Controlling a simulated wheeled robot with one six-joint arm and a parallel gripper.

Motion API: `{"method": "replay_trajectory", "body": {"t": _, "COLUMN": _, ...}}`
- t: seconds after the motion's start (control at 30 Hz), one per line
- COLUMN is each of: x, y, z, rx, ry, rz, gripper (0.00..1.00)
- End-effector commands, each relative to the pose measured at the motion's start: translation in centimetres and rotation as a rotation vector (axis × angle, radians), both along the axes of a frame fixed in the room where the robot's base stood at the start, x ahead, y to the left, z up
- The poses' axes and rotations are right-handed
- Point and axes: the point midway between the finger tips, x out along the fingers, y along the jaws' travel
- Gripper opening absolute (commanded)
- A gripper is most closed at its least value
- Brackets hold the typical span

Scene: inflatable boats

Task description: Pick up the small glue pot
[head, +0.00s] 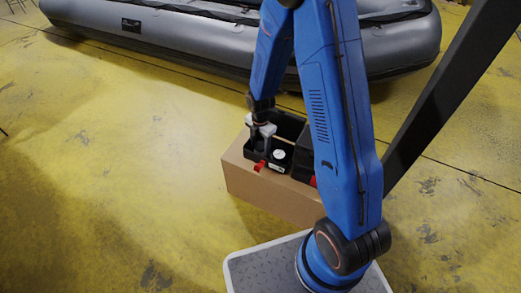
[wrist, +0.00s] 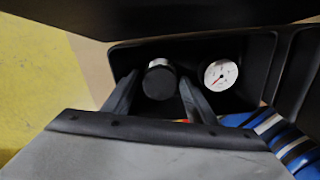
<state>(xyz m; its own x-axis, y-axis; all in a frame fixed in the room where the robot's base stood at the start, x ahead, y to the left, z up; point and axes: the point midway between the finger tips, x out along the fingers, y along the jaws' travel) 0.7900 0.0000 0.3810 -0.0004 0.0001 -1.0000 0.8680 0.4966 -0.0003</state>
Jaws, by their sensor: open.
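A small pot with a round dark lid and a pale side, which looks like the glue pot (wrist: 160,83), stands in a black tray (wrist: 262,48) in the wrist view. My gripper (wrist: 159,90) is open, with one finger on each side of the pot. I cannot tell whether either finger touches it. In the head view my gripper (head: 262,143) is down at the left part of the black tray (head: 289,122), and the pot is hidden or too small to make out there.
A white-faced gauge (wrist: 221,75) sits close right of the pot. Blue, striped cylinders (wrist: 280,138) lie at the lower right. The tray rests on a cardboard box (head: 262,195). A red item (head: 260,166) is at its front edge. A grey inflatable boat (head: 200,38) lies behind.

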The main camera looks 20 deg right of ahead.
Motion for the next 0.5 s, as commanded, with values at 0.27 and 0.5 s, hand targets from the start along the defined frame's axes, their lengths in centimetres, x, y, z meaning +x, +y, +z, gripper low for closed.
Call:
{"method": "replay_trajectory", "body": {"t": 0.27, "x": 0.0, "y": 0.01, "z": -1.28, "rx": 0.0, "ry": 0.0, "rz": 0.0, "gripper": 0.52}}
{"method": "replay_trajectory", "body": {"t": 0.5, "x": 0.0, "y": 0.01, "z": -1.24, "rx": 0.0, "ry": 0.0, "rz": 0.0, "gripper": 0.31}}
